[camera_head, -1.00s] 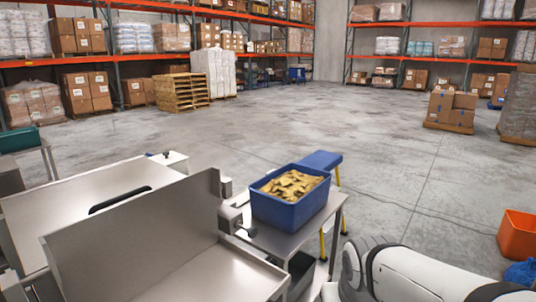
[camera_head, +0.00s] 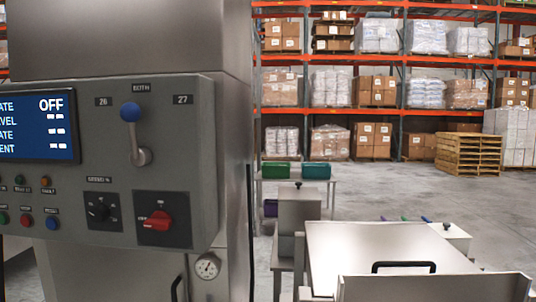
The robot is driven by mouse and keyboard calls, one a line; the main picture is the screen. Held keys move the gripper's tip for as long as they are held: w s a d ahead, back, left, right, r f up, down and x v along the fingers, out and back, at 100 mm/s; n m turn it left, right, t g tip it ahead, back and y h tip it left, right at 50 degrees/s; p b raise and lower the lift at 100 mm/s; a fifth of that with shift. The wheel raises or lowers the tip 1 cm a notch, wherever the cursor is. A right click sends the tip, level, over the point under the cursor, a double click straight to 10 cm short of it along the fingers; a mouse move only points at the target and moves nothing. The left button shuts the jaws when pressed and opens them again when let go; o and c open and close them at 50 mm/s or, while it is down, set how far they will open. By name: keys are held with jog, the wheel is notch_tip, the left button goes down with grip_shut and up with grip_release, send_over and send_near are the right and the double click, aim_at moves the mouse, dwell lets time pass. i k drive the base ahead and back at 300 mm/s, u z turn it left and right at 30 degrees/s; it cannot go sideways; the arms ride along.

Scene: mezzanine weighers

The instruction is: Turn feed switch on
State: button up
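A grey control panel (camera_head: 180,110) fills the left of the head view. Its blue screen (camera_head: 35,126) reads OFF at the top right. A red rotary switch (camera_head: 157,221) on a black plate sits at the lower right of the panel, its handle roughly level. A black knob (camera_head: 100,210) is left of it. A lever (camera_head: 138,140) with a blue ball on top stands upright under a label that seems to read BOTH, between 26 and 27. I cannot read which control is the feed switch. My gripper is not in view.
Small round buttons (camera_head: 27,220) line the panel's lower left. A dial gauge (camera_head: 207,266) is below the panel. Steel tables and a covered bin (camera_head: 390,255) stand at right. Open floor (camera_head: 400,190) lies behind, before pallet racks.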

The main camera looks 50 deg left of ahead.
aim_at(161, 220)
jog(key=u, duration=2.85)
jog(key=k, duration=0.95)
jog(key=i, duration=0.95)
jog(key=z, duration=0.15)
